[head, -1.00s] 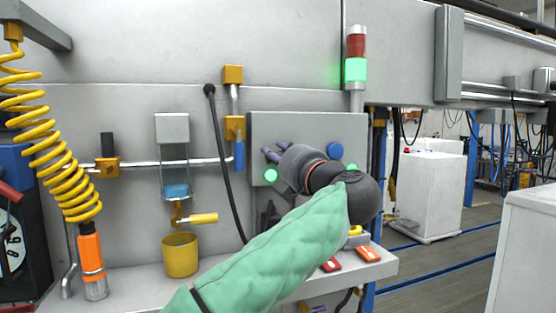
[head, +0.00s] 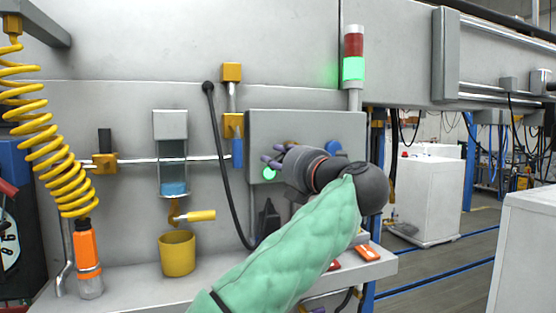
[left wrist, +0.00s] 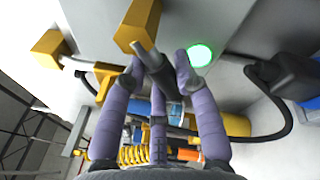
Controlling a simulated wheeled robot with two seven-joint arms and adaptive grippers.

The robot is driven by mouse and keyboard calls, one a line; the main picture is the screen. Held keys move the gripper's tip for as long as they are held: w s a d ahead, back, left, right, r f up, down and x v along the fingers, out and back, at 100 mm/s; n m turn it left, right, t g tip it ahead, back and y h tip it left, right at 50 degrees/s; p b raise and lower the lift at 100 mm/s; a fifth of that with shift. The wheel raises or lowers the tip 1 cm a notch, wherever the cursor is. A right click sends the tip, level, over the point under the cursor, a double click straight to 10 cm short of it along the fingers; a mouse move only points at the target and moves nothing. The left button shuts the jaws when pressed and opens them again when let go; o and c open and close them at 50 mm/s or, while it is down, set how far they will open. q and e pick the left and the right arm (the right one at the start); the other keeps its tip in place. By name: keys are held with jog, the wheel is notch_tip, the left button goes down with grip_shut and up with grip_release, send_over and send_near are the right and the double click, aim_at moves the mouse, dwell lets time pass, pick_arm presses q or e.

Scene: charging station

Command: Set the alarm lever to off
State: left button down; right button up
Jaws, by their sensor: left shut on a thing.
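A grey control box (head: 262,132) hangs on the wall panel, with a lit green button (head: 268,173) on its left side. My left gripper (head: 276,159) is in front of the box, with its arm reaching in from below. In the left wrist view a lever (left wrist: 146,47) with a yellow block and a grey rod sits beside the lit green button (left wrist: 200,55). The purple fingers of the left gripper (left wrist: 156,70) are closed around the rod's end. In the head view the hand hides this lever. My right gripper is not in view.
A signal tower (head: 354,70) above the box glows green, its red top unlit. A black cable (head: 220,150) hangs left of the box. A yellow cup (head: 177,254) stands on the grey shelf (head: 130,285), and a blue button (head: 333,147) sits beyond the hand.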

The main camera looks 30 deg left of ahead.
pick_arm(q)
jog(key=shift+r, duration=0.1)
jog(key=c, duration=1)
grip_release()
jog(key=shift+o, duration=0.4)
jog(key=shift+a, duration=0.1)
jog(key=v, duration=1.2)
